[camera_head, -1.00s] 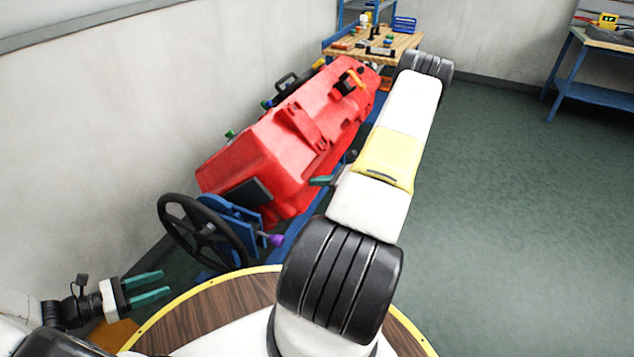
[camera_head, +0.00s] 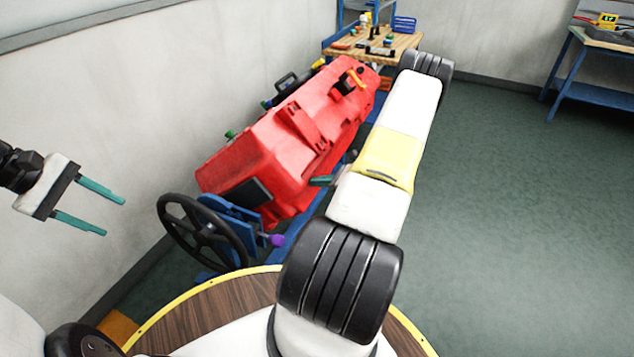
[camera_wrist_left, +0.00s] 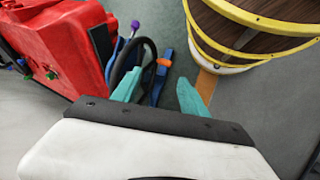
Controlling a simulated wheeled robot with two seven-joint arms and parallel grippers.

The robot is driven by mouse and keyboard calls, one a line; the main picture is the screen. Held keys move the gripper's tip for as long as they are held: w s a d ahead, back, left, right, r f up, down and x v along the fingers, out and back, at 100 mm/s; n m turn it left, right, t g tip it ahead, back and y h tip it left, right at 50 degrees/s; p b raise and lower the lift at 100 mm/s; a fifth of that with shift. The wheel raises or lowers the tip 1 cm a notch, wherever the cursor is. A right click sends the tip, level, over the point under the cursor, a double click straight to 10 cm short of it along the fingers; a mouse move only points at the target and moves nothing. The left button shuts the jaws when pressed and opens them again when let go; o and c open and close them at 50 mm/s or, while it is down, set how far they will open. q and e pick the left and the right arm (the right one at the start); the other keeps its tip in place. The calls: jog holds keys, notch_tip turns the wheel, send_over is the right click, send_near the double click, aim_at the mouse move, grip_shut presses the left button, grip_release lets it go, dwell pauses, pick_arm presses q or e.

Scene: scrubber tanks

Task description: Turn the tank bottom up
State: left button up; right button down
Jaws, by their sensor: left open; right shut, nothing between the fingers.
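A black handwheel (camera_head: 165,222) is at the stand's near end, beside a blue bracket and a purple knob (camera_head: 277,240). My left gripper (camera_head: 114,218) is open and empty, up to the left of the handwheel and apart from it. The left wrist view shows its open fingers (camera_wrist_left: 158,82), with the tank (camera_wrist_left: 60,45) and handwheel (camera_wrist_left: 138,55) beyond. My right gripper (camera_head: 322,181) is mostly hidden behind my right arm; only a teal finger part shows beside the tank's right side.
A wooden workbench (camera_head: 385,45) with small items stands beyond the tank. A wall runs close along the left. A blue table (camera_head: 595,75) is at the far right. The green floor on the right is clear.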

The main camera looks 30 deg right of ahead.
pick_arm(q)
jog(key=s+r+m+t+y, duration=0.4)
jog(key=s+r+m+t, duration=0.2)
jog(key=s+r, duration=0.6)
notch_tip(320, 180, up, 4)
jog(key=shift+s+d+r+m+t, duration=0.1)
jog(key=shift+s+d+m+t, duration=0.3)
jog(key=shift+m, duration=0.6)
